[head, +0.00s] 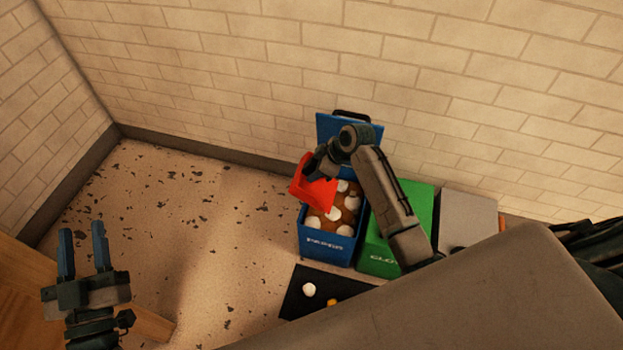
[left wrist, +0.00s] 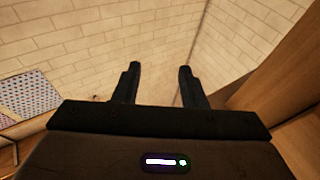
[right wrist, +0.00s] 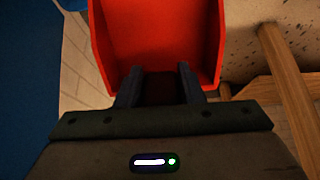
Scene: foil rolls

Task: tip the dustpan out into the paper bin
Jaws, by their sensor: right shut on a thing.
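The red dustpan (head: 312,189) is tilted over the open blue paper bin (head: 328,246). The bin holds several white and brown round pieces, and its blue lid (head: 349,129) stands up at the back. My right gripper (head: 318,166) is shut on the dustpan, above the bin's left rear part. In the right wrist view the dustpan (right wrist: 158,35) fills the top middle, its visible inside bare, with my right gripper's fingers (right wrist: 160,90) at its near end. My left gripper (head: 84,250) is open and empty at the far left; its spread fingers (left wrist: 158,85) show in the left wrist view.
A closed green bin (head: 408,195) and a grey bin (head: 468,212) stand right of the paper bin. A black mat (head: 295,300) with a white piece (head: 309,289) and an orange piece (head: 332,303) lies in front.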

